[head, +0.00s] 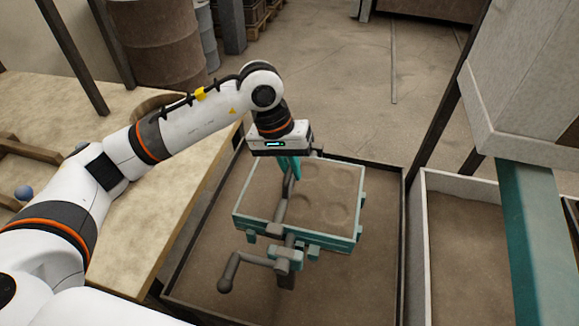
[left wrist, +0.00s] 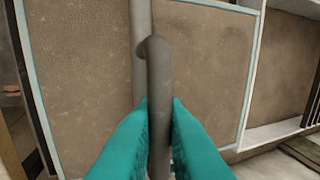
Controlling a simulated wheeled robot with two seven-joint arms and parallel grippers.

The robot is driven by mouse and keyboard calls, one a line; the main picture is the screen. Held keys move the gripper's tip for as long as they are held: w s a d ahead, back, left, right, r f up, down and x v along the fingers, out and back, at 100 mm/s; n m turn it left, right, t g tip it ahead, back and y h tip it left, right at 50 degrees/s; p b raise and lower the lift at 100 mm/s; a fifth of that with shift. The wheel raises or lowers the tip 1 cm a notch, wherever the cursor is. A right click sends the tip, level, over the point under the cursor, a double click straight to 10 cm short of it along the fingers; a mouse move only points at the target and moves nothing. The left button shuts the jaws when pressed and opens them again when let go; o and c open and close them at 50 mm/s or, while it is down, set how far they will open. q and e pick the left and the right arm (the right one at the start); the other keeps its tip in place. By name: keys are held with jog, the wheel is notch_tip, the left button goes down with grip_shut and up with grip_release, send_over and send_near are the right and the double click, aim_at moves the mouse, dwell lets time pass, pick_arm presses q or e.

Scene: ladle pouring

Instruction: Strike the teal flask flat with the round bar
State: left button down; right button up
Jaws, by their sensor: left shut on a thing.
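The teal flask (head: 358,205) is a shallow open box of brown sand in the middle of the head view. Its sand has several shallow round hollows on the right side. My left gripper (head: 290,176) has teal fingers, is above the flask's back half and is shut on the grey round bar (head: 280,212). In the left wrist view the fingers pinch the bar (left wrist: 159,68), with a second grey length behind it. The bar runs from the fingers towards the flask's front edge. I cannot tell whether it touches the sand. My right gripper is not in view.
The flask sits above a dark-edged sand bin (head: 205,292). A grey crank (head: 250,261) with a teal clamp juts out in front of it. A worktable (head: 150,235) is at the left. A pale-walled bin (head: 424,240) and a teal post (head: 530,215) stand at the right.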

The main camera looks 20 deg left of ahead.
pick_arm(q)
jog(key=shift+w+d+f+b, duration=0.1)
jog(key=shift+d+b, duration=0.6)
jog(key=shift+d, duration=0.5)
jog(key=shift+w+d+b, duration=0.1)
jog(key=shift+d+b, duration=0.85)
jog(key=shift+d, duration=0.95)
jog(key=shift+d+b, duration=0.8)
jog(key=shift+d, duration=0.35)
jog(key=shift+w+d+b, duration=0.15)
jog(key=shift+d+b, duration=0.75)
jog(key=shift+d, duration=1)
jog(key=d+b, duration=0.1)
jog(key=d, duration=0.1)
jog(key=shift+d, duration=0.4)
notch_tip(320, 180, up, 7)
jog(key=p, duration=0.2)
